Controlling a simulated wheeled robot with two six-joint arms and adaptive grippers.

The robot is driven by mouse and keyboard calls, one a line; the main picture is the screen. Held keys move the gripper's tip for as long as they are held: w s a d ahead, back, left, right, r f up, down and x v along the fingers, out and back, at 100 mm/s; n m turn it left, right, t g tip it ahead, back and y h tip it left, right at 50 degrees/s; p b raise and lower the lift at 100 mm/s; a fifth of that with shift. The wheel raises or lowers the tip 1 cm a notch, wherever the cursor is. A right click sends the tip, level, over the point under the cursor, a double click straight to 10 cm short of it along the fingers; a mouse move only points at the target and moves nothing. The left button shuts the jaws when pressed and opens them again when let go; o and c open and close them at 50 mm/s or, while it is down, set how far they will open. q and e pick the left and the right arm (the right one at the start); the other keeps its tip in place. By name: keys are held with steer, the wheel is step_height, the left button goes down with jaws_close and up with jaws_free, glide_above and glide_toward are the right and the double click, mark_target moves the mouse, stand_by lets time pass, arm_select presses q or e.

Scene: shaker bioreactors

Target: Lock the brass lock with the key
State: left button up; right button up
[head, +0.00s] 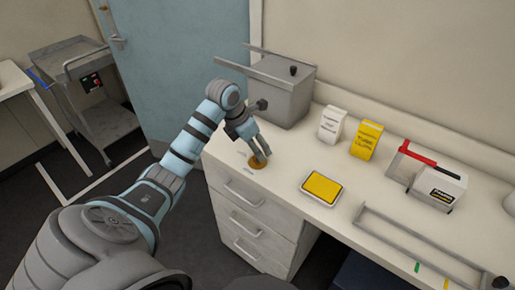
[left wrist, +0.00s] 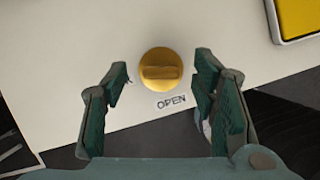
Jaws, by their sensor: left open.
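The round brass lock (left wrist: 160,58) lies on the white counter top near its front corner, with a raised bar (left wrist: 160,72) across its face. The bar runs left to right in the left wrist view; I cannot tell whether it is the key's grip or part of the lock. A label reading OPEN (left wrist: 171,102) is printed beside the lock. My left gripper (left wrist: 163,84) is open and empty, pointing down, with its green-padded fingers apart on either side of the lock. In the head view the lock (head: 257,164) is partly hidden below my left gripper (head: 262,157).
A yellow-topped tray (head: 322,188) lies right of the lock. A grey lidded box (head: 283,92), a white carton (head: 331,124) and a yellow carton (head: 366,141) stand behind. A white device with a red handle (head: 438,187) is farther right. Drawers (head: 244,195) sit under the counter.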

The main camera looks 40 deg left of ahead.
arm_select(q)
steer(key=shift+x, duration=0.9)
steer(key=shift+c, duration=0.2)
jaws_close()
steer(key=shift+s+d+f, duration=0.15)
steer(key=shift+f, duration=0.05)
steer(key=c, duration=1.2)
jaws_free()
